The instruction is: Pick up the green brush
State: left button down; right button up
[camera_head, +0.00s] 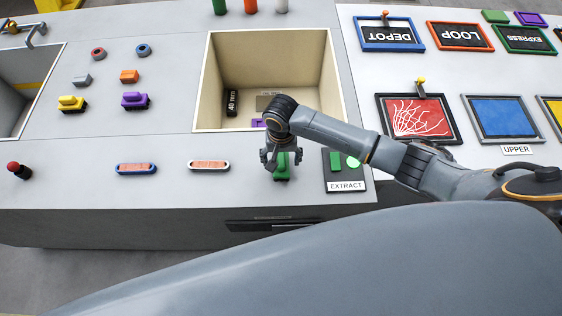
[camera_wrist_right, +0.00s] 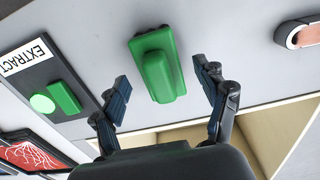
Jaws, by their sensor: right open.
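The green brush (camera_head: 282,172) lies on the grey worktop, just in front of the open bin and left of the EXTRACT panel. In the right wrist view the brush (camera_wrist_right: 158,68) shows as a green base with a raised green grip. My right gripper (camera_head: 282,158) is over the brush, pointing down, with its fingers apart. In the wrist view the open fingers (camera_wrist_right: 161,85) stand on either side of the brush's near part, with gaps visible and nothing held. Part of the brush is hidden by the gripper in the head view. My left gripper is not in view.
The EXTRACT panel (camera_head: 345,186) with green buttons sits close to the right of the brush. The recessed bin (camera_head: 205,95) opens behind it. An orange-topped oval piece (camera_head: 209,165) and a red knob (camera_head: 14,167) are to the left. The worktop's front edge is near.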

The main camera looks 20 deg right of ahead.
jog(key=shift+f, duration=1.15)
jog(key=c, duration=0.4)
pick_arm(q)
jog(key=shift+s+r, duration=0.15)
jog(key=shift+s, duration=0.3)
pick_arm(e)
jog(key=c, duration=0.9)
jog(key=shift+r, duration=0.1)
